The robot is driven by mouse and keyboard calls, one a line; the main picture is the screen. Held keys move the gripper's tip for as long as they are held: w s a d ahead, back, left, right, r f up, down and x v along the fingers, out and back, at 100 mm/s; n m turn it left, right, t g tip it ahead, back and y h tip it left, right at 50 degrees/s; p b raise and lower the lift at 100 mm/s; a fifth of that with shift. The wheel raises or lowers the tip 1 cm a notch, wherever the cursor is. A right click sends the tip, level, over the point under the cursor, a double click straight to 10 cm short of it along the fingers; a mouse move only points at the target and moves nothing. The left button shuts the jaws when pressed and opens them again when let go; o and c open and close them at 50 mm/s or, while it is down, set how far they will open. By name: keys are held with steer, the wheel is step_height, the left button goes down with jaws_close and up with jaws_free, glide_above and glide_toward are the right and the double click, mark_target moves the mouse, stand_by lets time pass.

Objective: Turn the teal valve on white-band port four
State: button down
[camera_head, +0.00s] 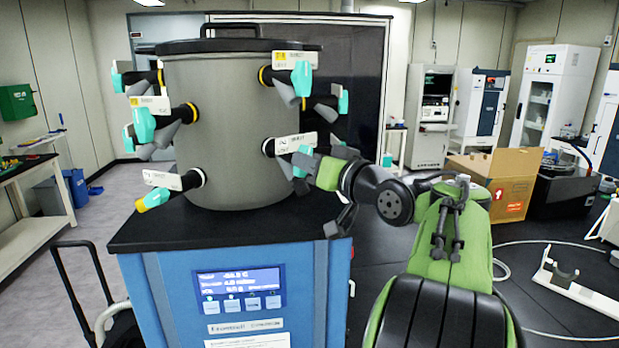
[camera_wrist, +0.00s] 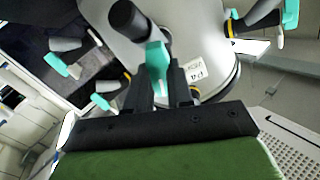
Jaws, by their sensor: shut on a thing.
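The grey drum (camera_head: 228,125) of the freeze dryer carries several ports with teal valves. The port (camera_head: 269,147) at the lower right of the drum has a whitish band and a white label (camera_head: 296,144), too small to read surely. Its teal valve (camera_head: 303,158) is at my gripper (camera_head: 307,168). In the wrist view, this teal valve (camera_wrist: 157,58) stands between the two dark fingers of my gripper (camera_wrist: 160,82), which are shut on it. The label (camera_wrist: 192,71) shows beside the fingers. The fingertips are partly hidden in the head view.
Another valve (camera_head: 301,78) sits above on a yellow-band port. A valve with a yellow tip (camera_head: 153,199) is at the lower left. The drum stands on a black top (camera_head: 220,231) over a blue cabinet. A cardboard box (camera_head: 503,183) is behind my arm on the right.

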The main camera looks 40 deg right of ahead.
steer(key=shift+f+n+b, duration=0.1)
steer(key=shift+n+b, duration=0.95)
steer(key=shift+n, duration=0.65)
steer(key=c, duration=1)
jaws_free()
steer(key=shift+s, duration=0.1)
